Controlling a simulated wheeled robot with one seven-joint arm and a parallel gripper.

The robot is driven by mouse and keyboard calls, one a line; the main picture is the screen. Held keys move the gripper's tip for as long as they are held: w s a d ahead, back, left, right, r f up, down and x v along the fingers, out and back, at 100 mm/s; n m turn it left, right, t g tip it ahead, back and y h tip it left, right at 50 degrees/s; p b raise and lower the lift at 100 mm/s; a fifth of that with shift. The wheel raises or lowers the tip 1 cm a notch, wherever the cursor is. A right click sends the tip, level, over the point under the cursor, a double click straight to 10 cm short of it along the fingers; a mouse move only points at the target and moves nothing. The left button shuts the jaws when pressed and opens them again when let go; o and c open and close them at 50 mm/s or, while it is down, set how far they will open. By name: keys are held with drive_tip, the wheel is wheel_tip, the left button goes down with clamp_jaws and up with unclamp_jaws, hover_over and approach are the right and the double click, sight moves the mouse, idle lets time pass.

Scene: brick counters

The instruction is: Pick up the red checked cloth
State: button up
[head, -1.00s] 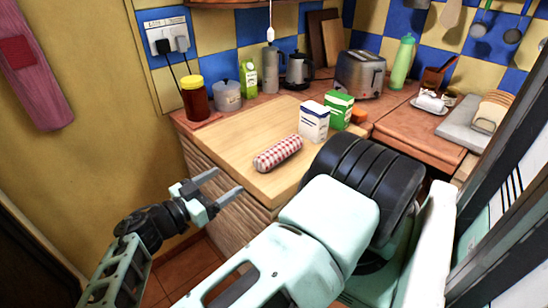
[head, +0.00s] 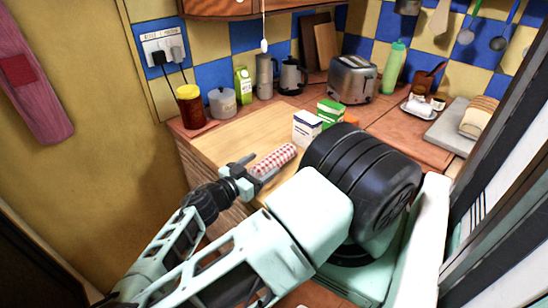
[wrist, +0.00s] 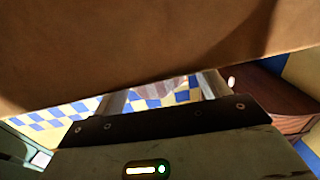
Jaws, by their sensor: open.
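The red checked cloth (head: 274,157), a rolled red-and-white bundle, lies on the pale wooden board (head: 225,146) near the counter's front edge. My gripper (head: 259,168) is open at the near left end of the cloth. Its fingers point toward the cloth and one overlaps its near side in the head view; I cannot tell whether they touch. In the wrist view, a blurred pale pinkish patch, likely the cloth (wrist: 153,90), shows between the two spread fingers of my gripper (wrist: 163,90). A brown surface fills the upper wrist view and hides much.
A white-and-blue box (head: 307,127) and a green box (head: 330,112) stand behind the cloth. A red-brown jar (head: 190,108), a lidded pot (head: 222,102), a kettle (head: 291,77) and a toaster (head: 352,80) stand further back. The board's left part is clear.

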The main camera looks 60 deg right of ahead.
drive_tip(key=shift+s+d+p, duration=0.15)
drive_tip(key=shift+d, duration=0.55)
drive_tip(key=shift+s+d+p, duration=0.15)
drive_tip(key=shift+d, duration=0.5)
drive_tip(key=c, duration=1.1)
drive_tip(key=shift+o, duration=0.2)
drive_tip(key=shift+r, duration=0.15)
wheel_tip(320, 180, up, 18)
drive_tip(key=b, duration=0.2)
drive_tip(key=shift+b, duration=0.4)
